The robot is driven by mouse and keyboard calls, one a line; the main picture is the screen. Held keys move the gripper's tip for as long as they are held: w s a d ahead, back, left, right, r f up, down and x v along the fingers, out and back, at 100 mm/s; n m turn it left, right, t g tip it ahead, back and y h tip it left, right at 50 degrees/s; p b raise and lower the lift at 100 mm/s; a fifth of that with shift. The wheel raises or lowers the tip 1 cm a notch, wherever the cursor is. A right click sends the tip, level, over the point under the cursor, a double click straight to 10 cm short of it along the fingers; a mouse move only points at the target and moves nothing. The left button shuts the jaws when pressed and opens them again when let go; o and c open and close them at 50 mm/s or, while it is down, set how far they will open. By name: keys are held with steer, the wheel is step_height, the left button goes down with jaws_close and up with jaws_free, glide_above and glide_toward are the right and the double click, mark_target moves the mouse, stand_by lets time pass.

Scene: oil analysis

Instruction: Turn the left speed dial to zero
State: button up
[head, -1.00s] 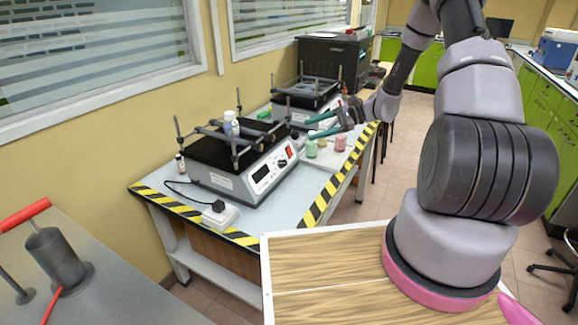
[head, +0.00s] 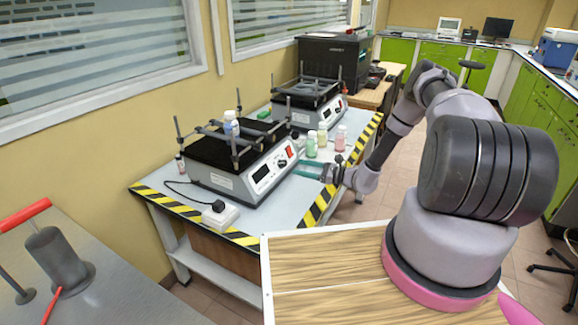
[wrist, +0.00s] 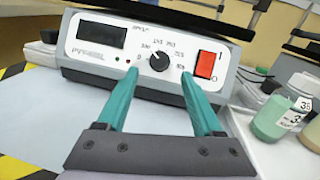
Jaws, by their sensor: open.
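The left shaker (head: 222,182) is a light grey box with a black platform. Its round black speed dial (wrist: 159,61) sits on the white front panel, between the dark display (wrist: 101,37) and the red power switch (wrist: 206,64). A scale is printed around the dial; I cannot read the dial's setting surely. My gripper (wrist: 158,76) is open and empty, facing the panel. Its teal fingers point at the panel, one to each side of the dial, and appear just short of it. In the head view, my gripper (head: 300,168) is at the right end of the shaker's front.
A second shaker (head: 305,108) stands behind. Small bottles with green, yellow and pink contents (head: 340,138) stand right of the left shaker, close to my gripper. A power socket block (head: 220,217) and cable lie at the table's front. Striped tape marks the table edges.

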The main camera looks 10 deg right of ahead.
mark_target(286, 164)
steer(key=x, duration=0.5)
steer(key=shift+w+a, duration=0.15)
steer(key=shift+a, duration=0.15)
jaws_close()
